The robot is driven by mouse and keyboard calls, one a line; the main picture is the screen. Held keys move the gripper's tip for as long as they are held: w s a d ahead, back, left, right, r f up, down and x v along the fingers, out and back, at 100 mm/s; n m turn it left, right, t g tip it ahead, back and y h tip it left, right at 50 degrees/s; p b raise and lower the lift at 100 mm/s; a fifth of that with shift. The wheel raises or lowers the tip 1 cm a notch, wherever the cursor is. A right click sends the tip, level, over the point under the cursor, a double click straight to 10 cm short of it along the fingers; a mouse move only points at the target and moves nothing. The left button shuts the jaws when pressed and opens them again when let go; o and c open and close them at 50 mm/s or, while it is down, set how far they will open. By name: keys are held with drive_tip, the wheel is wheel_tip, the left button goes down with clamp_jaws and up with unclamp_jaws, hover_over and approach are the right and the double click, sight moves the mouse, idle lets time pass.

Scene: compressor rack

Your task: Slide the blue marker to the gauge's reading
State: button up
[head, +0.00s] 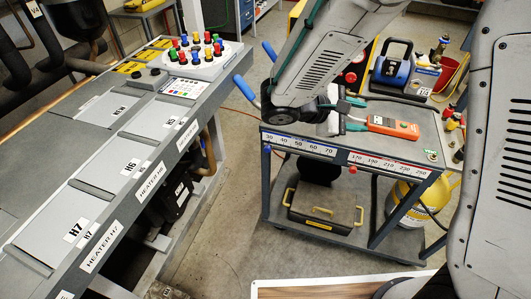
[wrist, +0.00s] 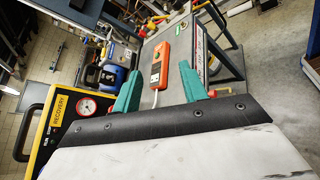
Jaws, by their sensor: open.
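The blue marker (head: 267,149) is a small blue knob at the left end of the blue-edged scale (head: 300,145) on the cart's front edge, near the 30. My gripper (head: 360,115) is above the cart top, behind the scales and right of the blue marker. Its teal fingers (wrist: 159,70) are apart with nothing held between them. A round dial gauge (wrist: 87,106) is on the yellow-framed recovery unit at the left of the wrist view; its reading is too small to tell. An orange handheld meter (head: 392,126) lies on the cart just beyond the fingertips.
A red marker (head: 352,170) is on the red-edged scale (head: 390,168) to the right. A blue-and-black machine (head: 403,70) stands behind the cart. A toolbox (head: 325,210) is on the lower shelf. The heater bench (head: 110,150) is at left, with open floor between.

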drive_tip(key=w+a+f+n+t, duration=0.4)
drive_tip(key=a+f+n+t, duration=0.1)
drive_tip(key=a+f, duration=0.15)
drive_tip(key=n+t+y, duration=0.7)
drive_tip(key=n+t, duration=0.2)
drive_tip(key=n, duration=0.2)
approach(267, 151)
drive_tip(key=w, duration=0.2)
drive_tip(key=x, duration=0.7)
drive_tip(key=shift+d+r, duration=0.1)
drive_tip(key=shift+d, duration=0.25)
clamp_jaws()
drive_tip(key=shift+s, duration=0.1)
